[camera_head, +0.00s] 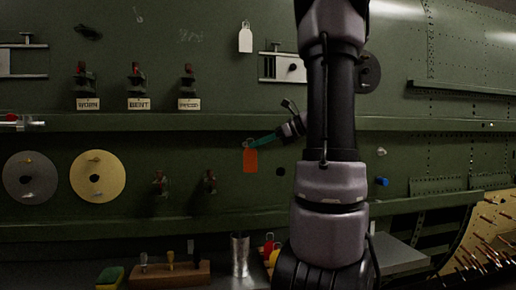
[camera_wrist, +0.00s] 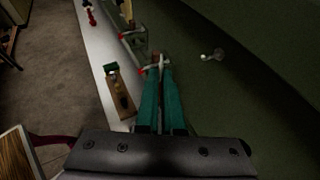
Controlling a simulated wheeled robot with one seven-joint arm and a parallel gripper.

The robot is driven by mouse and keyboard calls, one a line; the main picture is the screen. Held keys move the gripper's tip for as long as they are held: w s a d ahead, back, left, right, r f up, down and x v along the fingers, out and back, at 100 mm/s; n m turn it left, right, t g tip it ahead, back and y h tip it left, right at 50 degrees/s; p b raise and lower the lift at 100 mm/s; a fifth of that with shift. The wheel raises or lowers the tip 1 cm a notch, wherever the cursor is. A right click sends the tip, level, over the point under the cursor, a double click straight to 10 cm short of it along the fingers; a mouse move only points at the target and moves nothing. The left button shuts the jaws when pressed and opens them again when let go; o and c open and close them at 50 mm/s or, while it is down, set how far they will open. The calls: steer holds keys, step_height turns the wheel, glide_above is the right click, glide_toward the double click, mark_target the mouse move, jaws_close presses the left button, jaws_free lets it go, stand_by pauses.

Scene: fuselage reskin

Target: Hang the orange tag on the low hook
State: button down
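The orange tag (camera_head: 250,161) hangs upright just below the fingertips in the head view, in front of the green panel's lower bay. My gripper (camera_head: 249,143) has teal fingers that reach left and meet at the tag's top loop. In the wrist view the fingers of my gripper (camera_wrist: 161,68) lie close together, with a pale bit at their tips; the tag itself is not clear there. A small pale peg or hook (camera_wrist: 211,56) stands out from the green surface, right of the fingertips. I cannot tell for sure which fitting is the low hook.
A white tag (camera_head: 245,40) hangs on the upper panel. Labelled stands (camera_head: 136,103) sit on the upper ledge. Two discs (camera_head: 98,178) are on the left. A metal cup (camera_head: 240,255) and a wooden block (camera_head: 170,274) stand below. A pale knob (camera_head: 381,151) is right of my arm.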

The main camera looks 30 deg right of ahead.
steer(key=w+d+f, duration=0.1)
steer(key=w+d, duration=0.1)
steer(key=w, duration=0.6)
steer(key=shift+w+d+f, duration=0.15)
steer(key=shift+w+f, duration=0.05)
steer(key=shift+f, duration=0.15)
stand_by(0.5)
steer(key=shift+f, duration=0.1)
stand_by(0.5)
steer(key=c, duration=1)
jaws_free()
steer(key=shift+o, duration=0.2)
steer(key=shift+s+d, duration=0.1)
